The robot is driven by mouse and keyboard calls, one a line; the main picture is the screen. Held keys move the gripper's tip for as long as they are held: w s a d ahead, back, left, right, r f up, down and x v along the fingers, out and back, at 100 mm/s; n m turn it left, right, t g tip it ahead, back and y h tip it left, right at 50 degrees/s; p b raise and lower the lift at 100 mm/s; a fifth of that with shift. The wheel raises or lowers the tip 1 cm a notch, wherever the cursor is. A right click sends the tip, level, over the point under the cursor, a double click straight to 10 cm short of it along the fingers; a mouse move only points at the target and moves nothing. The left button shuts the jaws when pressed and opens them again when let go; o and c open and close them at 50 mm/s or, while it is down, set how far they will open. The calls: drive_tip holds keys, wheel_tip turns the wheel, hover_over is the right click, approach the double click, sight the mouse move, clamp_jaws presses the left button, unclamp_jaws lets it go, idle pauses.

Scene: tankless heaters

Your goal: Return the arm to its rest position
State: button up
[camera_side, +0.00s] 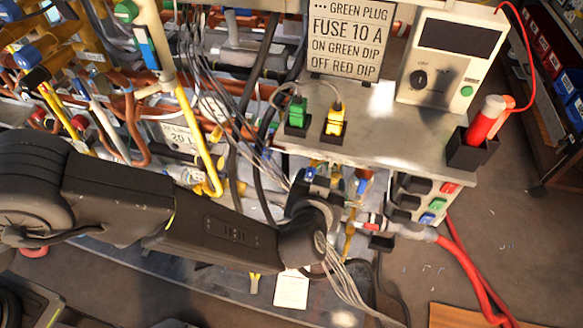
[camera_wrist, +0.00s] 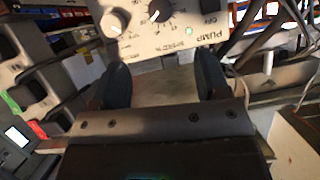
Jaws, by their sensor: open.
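My arm reaches in from the left in the side view, over the pipes and below the metal shelf. My gripper (camera_wrist: 163,82) shows in the wrist view as two dark fingers spread apart. Only a bare grey-brown surface shows between them, so it holds nothing. In the side view the wrist end is dark against pipes and valves, and the fingertips are hard to make out there. Ahead of the fingers in the wrist view is a pale panel marked PUMP (camera_wrist: 165,25), with knobs and a lit green light.
The metal shelf (camera_side: 400,150) bears a green plug (camera_side: 298,112), a yellow plug (camera_side: 336,122), a sign (camera_side: 348,40), a control box (camera_side: 452,58) and a red-and-white cylinder (camera_side: 486,120) in a black holder. A switch box (camera_side: 425,200) and red hose (camera_side: 462,265) are close right of my wrist.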

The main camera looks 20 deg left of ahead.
drive_tip(key=w+a+f+n+g+h, duration=0.25)
drive_tip(key=w+a+n+g, duration=0.2)
drive_tip(key=w+a, duration=0.3)
drive_tip(key=a+r+n+g, duration=0.3)
drive_tip(key=a, duration=0.7)
drive_tip(key=s+a+r+m, duration=0.2)
drive_tip(key=s+a+r, duration=0.4)
drive_tip(key=r, duration=0.3)
drive_tip(key=s+a+r+m, duration=0.2)
drive_tip(key=s+a+r, duration=0.4)
drive_tip(key=r, duration=0.3)
drive_tip(key=s+a+r+m+y, duration=0.1)
drive_tip(key=s+a, duration=0.4)
drive_tip(key=s, duration=0.4)
drive_tip(key=s+a+r+m+y, duration=0.1)
drive_tip(key=s+a+r, duration=0.1)
drive_tip(key=s+a, duration=0.3)
drive_tip(key=s, duration=0.4)
drive_tip(key=shift+m, duration=0.35)
